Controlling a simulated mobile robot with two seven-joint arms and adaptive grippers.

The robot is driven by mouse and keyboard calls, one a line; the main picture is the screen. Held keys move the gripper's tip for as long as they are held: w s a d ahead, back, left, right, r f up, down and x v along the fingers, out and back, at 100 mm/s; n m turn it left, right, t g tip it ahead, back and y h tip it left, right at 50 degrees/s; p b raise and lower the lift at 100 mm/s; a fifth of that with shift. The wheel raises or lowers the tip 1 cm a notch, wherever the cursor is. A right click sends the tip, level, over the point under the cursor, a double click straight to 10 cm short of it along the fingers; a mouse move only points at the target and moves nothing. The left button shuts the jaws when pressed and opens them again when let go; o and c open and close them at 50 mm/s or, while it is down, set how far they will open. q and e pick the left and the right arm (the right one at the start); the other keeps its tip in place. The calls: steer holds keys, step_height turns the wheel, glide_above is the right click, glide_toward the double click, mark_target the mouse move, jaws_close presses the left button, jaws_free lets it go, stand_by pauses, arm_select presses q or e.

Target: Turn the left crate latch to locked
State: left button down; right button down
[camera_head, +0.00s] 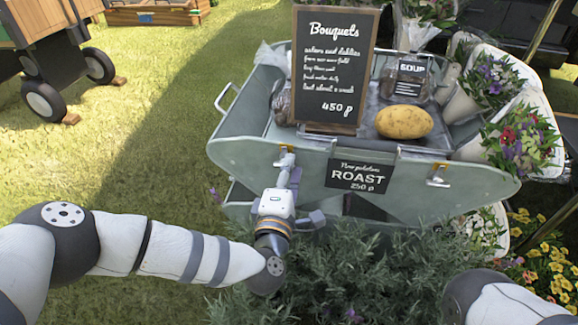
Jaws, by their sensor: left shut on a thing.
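The left crate latch (286,158) is a small metal piece on the front wall of the grey-green crate (235,155). My left gripper (289,174) reaches up from below and is shut on this latch, hiding its lower part. I cannot tell from here how far the latch is turned. A second latch (438,176) hangs on the front wall to the right, with an orange-yellow piece at its top, and nothing touches it. Of my right arm, only a part shows at the bottom right corner; its gripper is out of view.
A black "ROAST" sign (357,175) hangs between the latches. A "Bouquets" board (333,70), a potato (403,122) and a "SOUP" bag (409,80) stand on top. Flower bunches (521,137) sit at the right. Bushy plants (350,265) fill the ground below; grass lies open left.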

arm_select(q)
steer(key=shift+w+a+m, duration=0.1)
steer(key=shift+a+m, duration=0.05)
steer(key=shift+m, duration=0.45)
steer(key=c, duration=1.5)
jaws_free()
steer(key=s, duration=0.4)
steer(key=s+a, duration=0.1)
steer(key=s, duration=0.3)
steer(key=s+a, duration=0.1)
steer(key=s, duration=0.3)
steer(key=shift+a, duration=0.1)
